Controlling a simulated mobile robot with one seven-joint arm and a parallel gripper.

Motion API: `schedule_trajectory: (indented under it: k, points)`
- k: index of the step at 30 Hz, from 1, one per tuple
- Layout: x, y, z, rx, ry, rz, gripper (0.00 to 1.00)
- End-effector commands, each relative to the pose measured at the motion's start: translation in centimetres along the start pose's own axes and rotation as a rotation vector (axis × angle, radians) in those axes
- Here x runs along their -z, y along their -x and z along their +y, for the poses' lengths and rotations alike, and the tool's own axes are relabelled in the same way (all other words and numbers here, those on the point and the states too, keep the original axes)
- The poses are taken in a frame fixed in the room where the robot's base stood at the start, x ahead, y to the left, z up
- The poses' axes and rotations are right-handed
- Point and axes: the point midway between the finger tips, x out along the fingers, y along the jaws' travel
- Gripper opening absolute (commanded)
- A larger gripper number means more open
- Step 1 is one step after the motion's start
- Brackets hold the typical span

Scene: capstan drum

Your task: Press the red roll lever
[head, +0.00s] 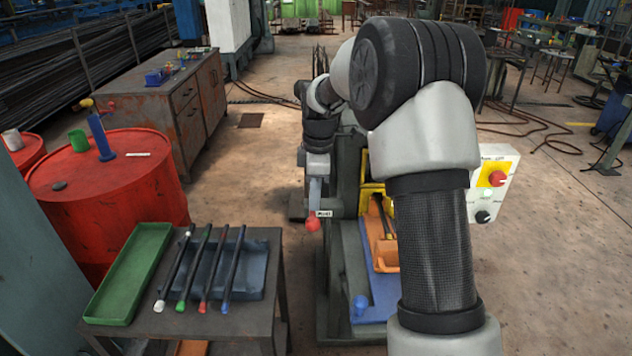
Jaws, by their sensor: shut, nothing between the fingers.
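The red roll lever shows as a small red knob (313,223) on the left side of the dark machine, beside a small white label (324,213). My gripper (315,196) points down just above the red knob, its fingers together with nothing visible between them. I cannot tell whether the fingertips touch the knob. The rest of the lever is hidden or too small to make out. My arm covers much of the machine's right side.
A control box (494,183) with a red knob on yellow stands right of my arm. An orange tray (381,240) and a blue surface (372,290) are on the machine. A table (262,308) with a green tray (132,272) and several rods stands at left, near a red drum (60,215).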

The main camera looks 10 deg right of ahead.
Motion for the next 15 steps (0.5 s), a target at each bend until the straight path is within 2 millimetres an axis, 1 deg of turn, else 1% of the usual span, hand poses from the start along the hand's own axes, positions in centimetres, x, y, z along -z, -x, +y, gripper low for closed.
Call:
schedule_trajectory:
  k: [1, 3, 6, 10, 15]
  points:
    - [0.0, -1.0, 0.0, 0.001, 0.000, 0.000, 0.00]
    - [0.0, -2.0, 0.0, 0.001, -0.001, 0.000, 0.00]
    - [0.0, -3.0, 0.0, 0.001, -0.001, 0.000, 0.00]
    - [0.0, -3.7, 0.0, 0.000, -0.001, 0.000, 0.00]
    - [0.0, -3.9, 0.0, -0.001, -0.001, 0.000, 0.00]
